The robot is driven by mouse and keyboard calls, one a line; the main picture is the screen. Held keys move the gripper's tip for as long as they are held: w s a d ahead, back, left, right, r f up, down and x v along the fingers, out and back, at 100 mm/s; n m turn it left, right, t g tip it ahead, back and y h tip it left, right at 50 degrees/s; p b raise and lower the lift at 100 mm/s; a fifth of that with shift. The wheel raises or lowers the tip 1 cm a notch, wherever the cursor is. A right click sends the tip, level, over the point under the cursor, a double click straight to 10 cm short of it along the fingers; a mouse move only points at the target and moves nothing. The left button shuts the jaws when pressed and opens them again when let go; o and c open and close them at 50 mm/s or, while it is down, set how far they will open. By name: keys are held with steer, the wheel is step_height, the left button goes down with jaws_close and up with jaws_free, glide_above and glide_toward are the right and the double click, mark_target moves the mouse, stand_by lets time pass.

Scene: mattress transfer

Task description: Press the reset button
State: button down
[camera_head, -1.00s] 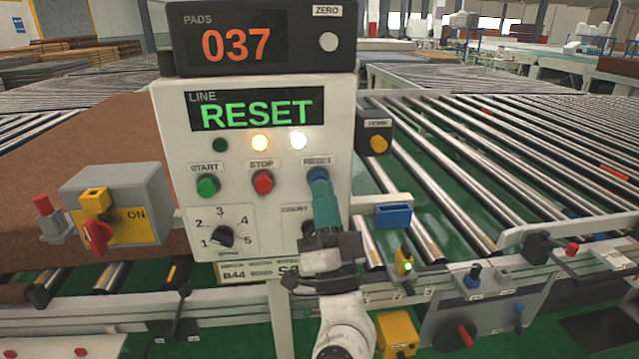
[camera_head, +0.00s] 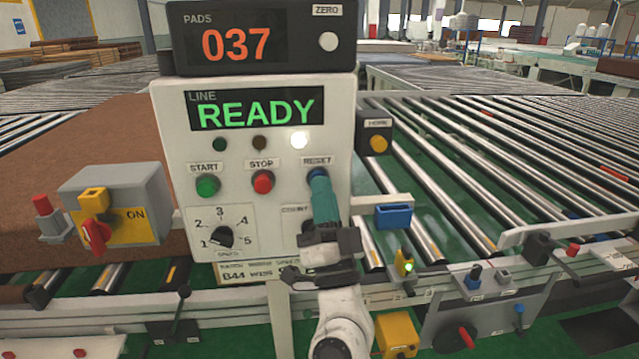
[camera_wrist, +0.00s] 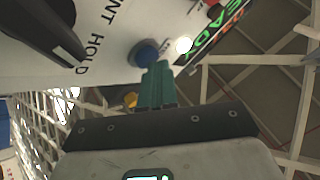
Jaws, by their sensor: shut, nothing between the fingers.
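The blue reset button (camera_head: 318,175) is on the right of the white control panel (camera_head: 170,140), under the RESET label. In the wrist view the blue button (camera_wrist: 143,53) shows just beyond my fingertips. My gripper (camera_head: 320,182) is shut and empty, its teal fingers pointing up at the button and overlapping its lower part in the head view. I cannot tell whether the tips touch it. The line display (camera_head: 256,112) reads READY in green. The white lamp (camera_head: 299,140) is lit; the lamps left of it are dark.
The green START button (camera_head: 207,186) and red STOP button (camera_head: 263,182) sit left of RESET. A speed knob (camera_head: 222,237) is below. A yellow HOME button (camera_head: 378,144) is at the right. The counter (camera_head: 236,45) above reads 037. Roller conveyors surround the panel.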

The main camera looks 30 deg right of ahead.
stand_by(0.5)
steer(key=shift+s+a+p, duration=0.2)
steer(key=shift+s+p, duration=0.15)
steer(key=shift+s, duration=0.2)
steer(key=shift+s+a+p, duration=0.15)
steer(key=shift+s+p, duration=0.15)
steer(key=shift+s, duration=0.25)
steer(key=s, duration=0.1)
steer(key=s+a+p, duration=0.1)
steer(key=s, duration=0.1)
steer(key=s+p, duration=0.1)
steer(key=shift+s+a, duration=0.3)
steer(key=shift+s, duration=0.1)
stand_by(0.4)
